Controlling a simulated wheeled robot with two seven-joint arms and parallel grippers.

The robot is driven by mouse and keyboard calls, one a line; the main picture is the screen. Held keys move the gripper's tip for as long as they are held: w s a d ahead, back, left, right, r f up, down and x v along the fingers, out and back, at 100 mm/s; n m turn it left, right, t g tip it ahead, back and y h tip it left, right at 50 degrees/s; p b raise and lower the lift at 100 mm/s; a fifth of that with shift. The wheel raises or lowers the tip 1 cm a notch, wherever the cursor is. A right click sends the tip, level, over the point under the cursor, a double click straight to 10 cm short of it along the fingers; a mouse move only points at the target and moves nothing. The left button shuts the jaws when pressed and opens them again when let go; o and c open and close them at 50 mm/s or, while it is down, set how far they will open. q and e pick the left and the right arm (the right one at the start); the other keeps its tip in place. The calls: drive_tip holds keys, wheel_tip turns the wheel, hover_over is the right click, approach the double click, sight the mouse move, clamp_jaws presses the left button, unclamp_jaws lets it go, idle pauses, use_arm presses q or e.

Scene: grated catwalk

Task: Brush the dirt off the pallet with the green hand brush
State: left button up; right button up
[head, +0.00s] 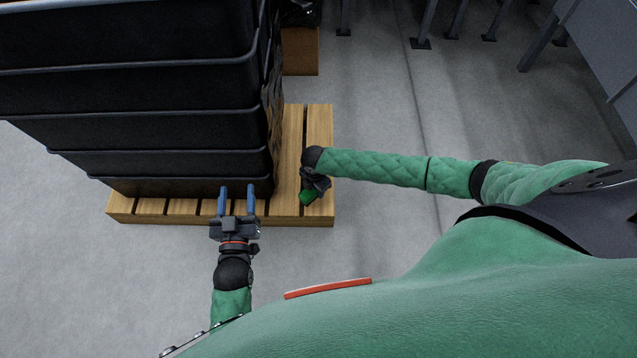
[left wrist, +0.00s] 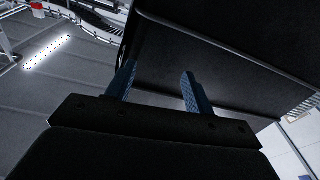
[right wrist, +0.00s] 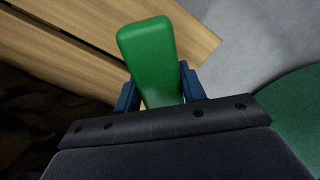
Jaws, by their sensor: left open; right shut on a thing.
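The wooden pallet (head: 318,150) lies on the floor, its slats bare along the right side and front edge. My right gripper (head: 312,186) is over the pallet's right part, shut on the green hand brush (head: 308,198). In the right wrist view the brush (right wrist: 147,58) sticks out between the blue fingers, with pallet slats (right wrist: 75,45) behind it. Its bristles are hidden, and I cannot tell whether it touches the wood. My left gripper (head: 237,192) is open and empty in front of the stacked bins; its fingers also show in the left wrist view (left wrist: 158,88). I cannot make out any dirt.
A tall stack of black bins (head: 180,125) covers most of the pallet, close to both grippers. A cardboard box (head: 300,52) stands behind the pallet. Grey metal legs (head: 425,25) stand at the back right. The grey floor (head: 385,115) right of the pallet is clear.

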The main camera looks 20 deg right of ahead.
drive_tip(key=shift+r, duration=0.25)
drive_tip(key=shift+r+p, duration=0.1)
drive_tip(key=shift+p, duration=0.25)
drive_tip(key=shift+r, duration=0.2)
drive_tip(key=shift+r+p, duration=0.2)
drive_tip(key=shift+p, duration=0.25)
drive_tip(key=shift+r, duration=0.2)
drive_tip(key=shift+r+p, duration=0.35)
drive_tip(key=shift+p, duration=0.2)
drive_tip(key=shift+r+p, duration=0.3)
use_arm(q)
drive_tip(key=s+f+g+y, duration=0.1)
drive_tip(key=s+f+g, duration=0.4)
drive_tip(key=f, duration=0.9)
drive_tip(key=s+a+f+g+y, duration=0.1)
drive_tip(key=s+f+g, duration=0.5)
drive_tip(key=s+f, duration=0.4)
drive_tip(key=shift+a+f, duration=0.2)
drive_tip(key=shift+f, duration=1.7)
use_arm(e)
drive_tip(key=shift+r, duration=0.15)
use_arm(q)
drive_tip(key=shift+s, duration=0.1)
